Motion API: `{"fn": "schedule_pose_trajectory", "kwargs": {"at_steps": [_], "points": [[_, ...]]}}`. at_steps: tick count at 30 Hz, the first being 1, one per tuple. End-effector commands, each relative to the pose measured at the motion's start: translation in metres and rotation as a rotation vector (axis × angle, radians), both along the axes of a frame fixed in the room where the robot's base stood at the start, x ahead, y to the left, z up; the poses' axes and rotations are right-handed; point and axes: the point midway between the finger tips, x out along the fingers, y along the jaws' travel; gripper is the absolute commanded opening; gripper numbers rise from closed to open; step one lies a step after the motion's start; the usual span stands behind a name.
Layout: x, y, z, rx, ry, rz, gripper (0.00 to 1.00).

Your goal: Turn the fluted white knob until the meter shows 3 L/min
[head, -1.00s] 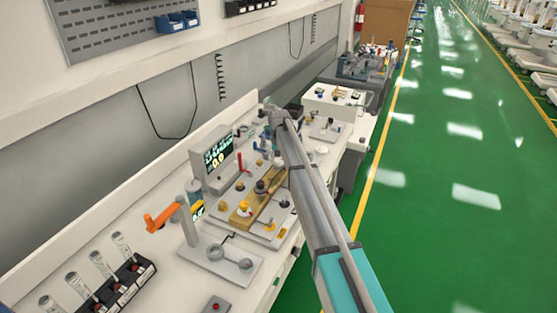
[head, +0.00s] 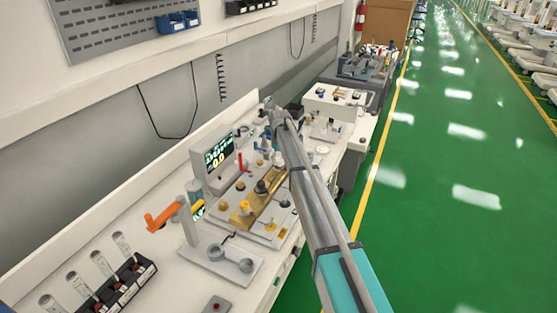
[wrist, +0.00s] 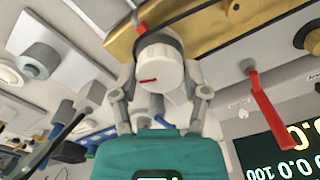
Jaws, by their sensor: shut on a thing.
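The white knob (wrist: 157,64) fills the upper middle of the wrist view, with a short red mark on its face. My gripper (wrist: 160,86) has its grey fingers on both sides of the knob and is shut on it. In the head view my arm covers the knob and the fingers. Part of a display (wrist: 290,148) with 0.0 and 100 also shows at the lower right of the wrist view.
A red lever (wrist: 268,115) stands right of the knob, close to my gripper. A brass block (head: 243,217) with knobs lies left of my arm. The green floor at right is clear.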

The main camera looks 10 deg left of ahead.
Motion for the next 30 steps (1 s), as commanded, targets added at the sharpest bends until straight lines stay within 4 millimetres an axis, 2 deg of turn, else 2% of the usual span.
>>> {"fn": "schedule_pose_trajectory", "kwargs": {"at_steps": [8,9,14,26,30], "points": [[0.0001,-0.0013,-0.0002,-0.001,0.0,-0.001,0.11],[0.0002,-0.0014,-0.0002,-0.001,0.0,-0.001,0.64],[0.0002,-0.0014,-0.0002,-0.001,0.0,-0.002,0.93],[-0.0002,-0.0015,0.0,-0.001,0.0,-0.003,0.93],[-0.0084,-0.0095,0.0,-0.001,0.0,-0.014,0.93]]}}
